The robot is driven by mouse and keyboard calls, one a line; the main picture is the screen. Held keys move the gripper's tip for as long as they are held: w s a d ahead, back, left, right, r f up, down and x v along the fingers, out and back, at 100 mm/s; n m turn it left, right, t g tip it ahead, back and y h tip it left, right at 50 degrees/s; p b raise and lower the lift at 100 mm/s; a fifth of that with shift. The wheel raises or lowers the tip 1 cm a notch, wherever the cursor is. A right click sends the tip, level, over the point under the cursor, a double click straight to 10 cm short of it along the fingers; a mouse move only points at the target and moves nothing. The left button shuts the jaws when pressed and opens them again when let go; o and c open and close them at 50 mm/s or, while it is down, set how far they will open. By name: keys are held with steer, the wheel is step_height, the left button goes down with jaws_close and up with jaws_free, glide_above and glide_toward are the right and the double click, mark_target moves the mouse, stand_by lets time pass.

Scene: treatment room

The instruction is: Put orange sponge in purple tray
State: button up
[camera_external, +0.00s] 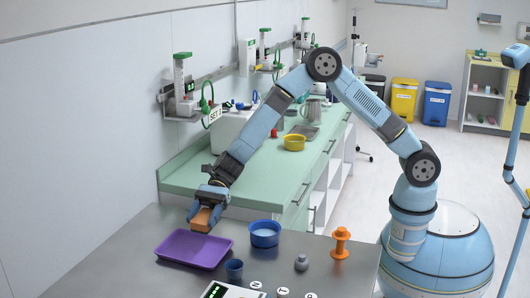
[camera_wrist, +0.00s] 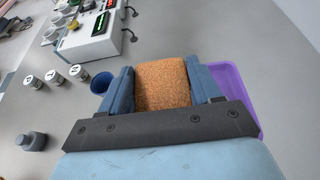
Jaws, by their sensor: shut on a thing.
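The orange sponge (camera_external: 204,219) is a small block held between the fingers of my gripper (camera_external: 206,211). In the wrist view the sponge (camera_wrist: 162,84) fills the gap between the two blue fingers of my gripper (camera_wrist: 161,88), which is shut on it. The purple tray (camera_external: 183,254) is shallow and rectangular and lies on the grey table. In the external view the sponge is above the tray's far right side, apart from its floor. In the wrist view the tray (camera_wrist: 247,105) shows to the right of the fingers, partly hidden behind my gripper.
A blue bowl (camera_external: 265,240) stands right of the tray, and a small dark blue cup (camera_external: 234,268) stands in front of it. A grey weight (camera_external: 301,263) and an orange spool-like object (camera_external: 340,242) stand farther right. A device with a green display (camera_external: 222,291) is at the front edge.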

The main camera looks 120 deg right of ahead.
glide_above(192, 254)
step_height(192, 254, down, 5)
steer(key=shift+s+d+f, duration=0.1)
steer(key=shift+f, duration=1.6)
steer(key=shift+f, duration=0.1)
steer(key=o, duration=1)
